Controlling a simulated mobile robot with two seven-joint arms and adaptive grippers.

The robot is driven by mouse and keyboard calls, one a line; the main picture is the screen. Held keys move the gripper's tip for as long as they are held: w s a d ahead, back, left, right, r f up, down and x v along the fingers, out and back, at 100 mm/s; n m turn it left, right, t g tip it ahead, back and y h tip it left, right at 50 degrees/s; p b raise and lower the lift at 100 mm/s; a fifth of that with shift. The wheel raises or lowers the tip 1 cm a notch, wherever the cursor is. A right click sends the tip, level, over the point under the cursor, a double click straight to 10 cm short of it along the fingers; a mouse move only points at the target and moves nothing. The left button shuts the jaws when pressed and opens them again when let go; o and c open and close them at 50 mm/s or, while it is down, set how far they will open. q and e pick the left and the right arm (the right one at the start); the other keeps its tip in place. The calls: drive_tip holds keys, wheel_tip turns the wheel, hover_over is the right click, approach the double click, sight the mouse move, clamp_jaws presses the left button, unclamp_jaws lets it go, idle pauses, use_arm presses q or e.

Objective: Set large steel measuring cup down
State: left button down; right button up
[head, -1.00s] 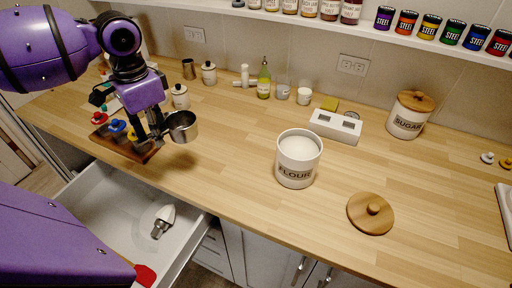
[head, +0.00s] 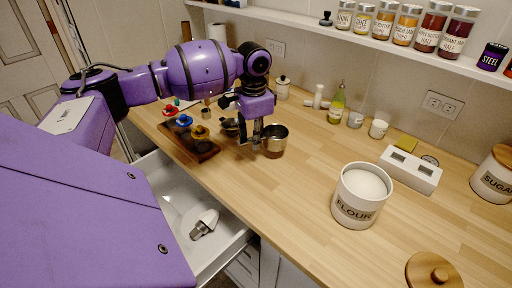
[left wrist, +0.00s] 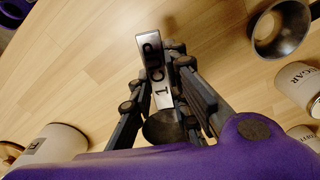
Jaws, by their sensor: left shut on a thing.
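The large steel measuring cup (head: 277,140) is a shiny round cup in the middle of the head view, upright at the gripper's right side. My left gripper (head: 256,143) is shut on its flat steel handle. In the left wrist view the handle (left wrist: 152,58), with dark lettering, stands between the fingers of the gripper (left wrist: 166,100); the cup's bowl is mostly hidden. The cup is over the wooden counter (head: 300,165); I cannot tell whether its base touches. My right gripper is not in view.
A wooden tray with coloured knobs (head: 200,146) lies left of the gripper. An open drawer (head: 228,228) is below the counter edge. The open flour canister (head: 361,195) stands to the right, with a wooden lid (head: 433,270) nearby. Counter between cup and flour is clear.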

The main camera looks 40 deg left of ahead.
use_arm(q)
drive_tip(key=shift+w+f, duration=0.15)
drive_tip(key=shift+f, duration=0.75)
drive_tip(key=shift+w+f, duration=0.15)
drive_tip(key=shift+f, duration=0.75)
drive_tip(key=c, duration=1.7)
unclamp_jaws()
drive_tip(key=shift+f, duration=0.15)
drive_tip(key=shift+o, duration=0.2)
wheel_tip(320, 180, up, 12)
drive_tip(key=shift+r, duration=0.15)
